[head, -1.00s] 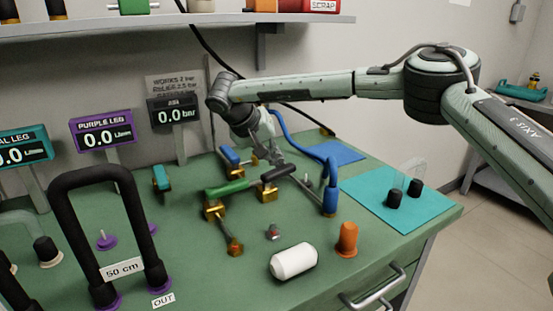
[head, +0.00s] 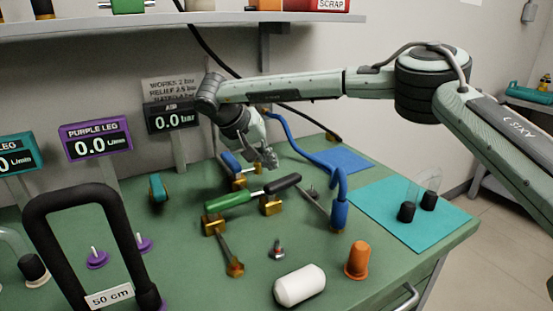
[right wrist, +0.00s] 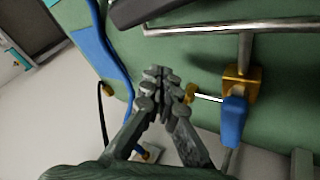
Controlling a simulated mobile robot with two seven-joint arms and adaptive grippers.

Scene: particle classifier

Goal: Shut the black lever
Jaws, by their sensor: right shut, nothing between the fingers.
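The black lever handle (head: 284,184) lies slanted above the green bench, in line with a green handle (head: 230,201), close to brass valve bodies (head: 270,206). My right gripper (head: 270,162) is shut and empty, just behind the black handle and seemingly apart from it. In the right wrist view, the closed fingertips (right wrist: 160,76) point toward the bench, with a dark handle (right wrist: 145,10) at the top edge beyond a metal rod. A blue lever handle (right wrist: 234,121) on a brass valve (right wrist: 241,84) is to their right. My left gripper is out of view.
A blue hose (head: 318,163) runs just right of my right gripper. A black hose loop (head: 80,205) rises at the left. A teal mat (head: 385,205) lies at the right.

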